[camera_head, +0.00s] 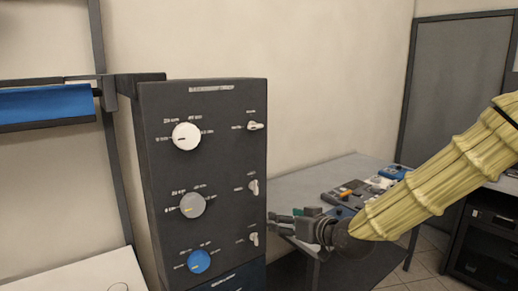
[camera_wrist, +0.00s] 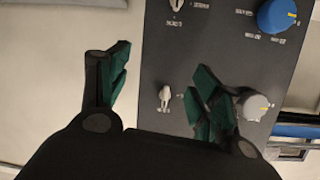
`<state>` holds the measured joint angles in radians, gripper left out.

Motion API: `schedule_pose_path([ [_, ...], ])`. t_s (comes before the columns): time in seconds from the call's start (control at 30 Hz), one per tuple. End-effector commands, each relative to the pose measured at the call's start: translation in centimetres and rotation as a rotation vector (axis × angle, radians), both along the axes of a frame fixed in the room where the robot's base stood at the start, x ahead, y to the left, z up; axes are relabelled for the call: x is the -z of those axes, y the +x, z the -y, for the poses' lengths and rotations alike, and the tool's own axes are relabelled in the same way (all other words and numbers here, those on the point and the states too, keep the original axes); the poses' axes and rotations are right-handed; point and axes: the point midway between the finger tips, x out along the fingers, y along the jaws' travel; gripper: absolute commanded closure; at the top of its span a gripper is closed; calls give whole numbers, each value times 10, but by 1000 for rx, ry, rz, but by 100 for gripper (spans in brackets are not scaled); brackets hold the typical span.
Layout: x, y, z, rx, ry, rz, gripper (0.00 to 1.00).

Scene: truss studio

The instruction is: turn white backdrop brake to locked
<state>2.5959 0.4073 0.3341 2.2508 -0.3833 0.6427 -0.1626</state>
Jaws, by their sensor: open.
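The dark control panel (camera_head: 222,105) stands upright, with a white knob (camera_head: 186,136) in its top row. A small pale lever (camera_head: 255,126), right of the white knob, lies roughly sideways; its label is too small to read. The white row is out of sight in the wrist view. My gripper (camera_head: 280,222) is open and empty beside the panel's right edge, at about the height of the lower rows. In the wrist view my gripper (camera_wrist: 158,68) has its fingers apart, with the middle-row lever (camera_wrist: 164,98) seen between them; I cannot tell the distance to the panel.
The panel also carries a grey knob (camera_head: 192,205), a blue knob (camera_head: 199,261), and a bottom lever (camera_head: 254,239). A table (camera_head: 310,180) with several small devices stands behind my arm. A blue roll (camera_head: 45,103) hangs at left. The wall above the table is clear.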

Motion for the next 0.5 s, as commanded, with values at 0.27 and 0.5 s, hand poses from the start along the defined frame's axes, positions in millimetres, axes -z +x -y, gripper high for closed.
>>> schedule_pose_path([
  [0.27,-177,4,-11,-59,31,264,36],
  [0.5,-235,-3,-14,-80,36,357,36],
])
